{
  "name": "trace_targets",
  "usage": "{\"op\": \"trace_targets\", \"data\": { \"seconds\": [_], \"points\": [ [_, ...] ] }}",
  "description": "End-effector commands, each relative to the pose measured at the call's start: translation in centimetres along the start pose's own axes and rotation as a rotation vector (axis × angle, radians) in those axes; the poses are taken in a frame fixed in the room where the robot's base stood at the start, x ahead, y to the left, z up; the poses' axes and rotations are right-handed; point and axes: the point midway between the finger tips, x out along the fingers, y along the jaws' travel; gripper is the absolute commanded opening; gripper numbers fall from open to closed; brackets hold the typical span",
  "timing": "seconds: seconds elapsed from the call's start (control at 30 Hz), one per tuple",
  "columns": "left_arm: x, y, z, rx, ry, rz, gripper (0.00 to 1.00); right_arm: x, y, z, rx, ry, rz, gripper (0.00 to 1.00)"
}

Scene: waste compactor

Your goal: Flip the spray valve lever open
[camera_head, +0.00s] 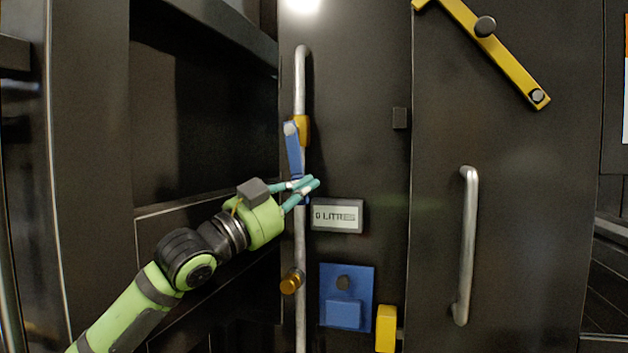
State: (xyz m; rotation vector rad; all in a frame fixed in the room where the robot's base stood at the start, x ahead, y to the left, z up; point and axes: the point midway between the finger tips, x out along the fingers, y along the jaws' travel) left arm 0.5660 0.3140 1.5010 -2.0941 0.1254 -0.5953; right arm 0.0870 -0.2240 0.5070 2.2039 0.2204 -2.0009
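The spray valve lever (294,150) is blue and hangs nearly straight down, tilted slightly, from a yellow valve body (304,129) on a vertical metal pipe (300,240). My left gripper (314,183) reaches in from the left, with its teal fingers at the lever's lower end, in front of the pipe. The fingertips are close together. The fingers hide part of the lever's lower end, so I cannot tell whether they touch or grip it. My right gripper is not in view.
A display reading "0 LITRES" (337,216) sits just right of and below the fingers. A brass knob (291,282), a blue panel (364,285) and a yellow block (386,329) are lower. A door handle (467,245) and yellow latch bar (508,66) are at right.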

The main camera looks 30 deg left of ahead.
Motion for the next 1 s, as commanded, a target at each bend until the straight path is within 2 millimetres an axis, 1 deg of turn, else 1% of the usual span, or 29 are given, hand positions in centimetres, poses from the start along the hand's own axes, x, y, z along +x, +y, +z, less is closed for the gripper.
{"op": "trace_targets", "data": {
  "seconds": [0.03,0.1,0.3,1.0],
  "points": [
    [-0.2,-0.11,0.46,0.002,-0.007,0.002,0.0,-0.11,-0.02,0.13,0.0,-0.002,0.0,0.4],
    [-0.41,-0.23,0.73,0.001,-0.007,0.002,0.0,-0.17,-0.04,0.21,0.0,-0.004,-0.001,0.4],
    [-0.85,-0.59,1.21,0.0,-0.005,0.001,0.0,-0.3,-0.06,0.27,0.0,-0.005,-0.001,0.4],
    [-0.99,-0.79,1.35,-0.001,-0.002,-0.001,0.0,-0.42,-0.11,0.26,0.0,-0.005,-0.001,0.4]
  ]
}}
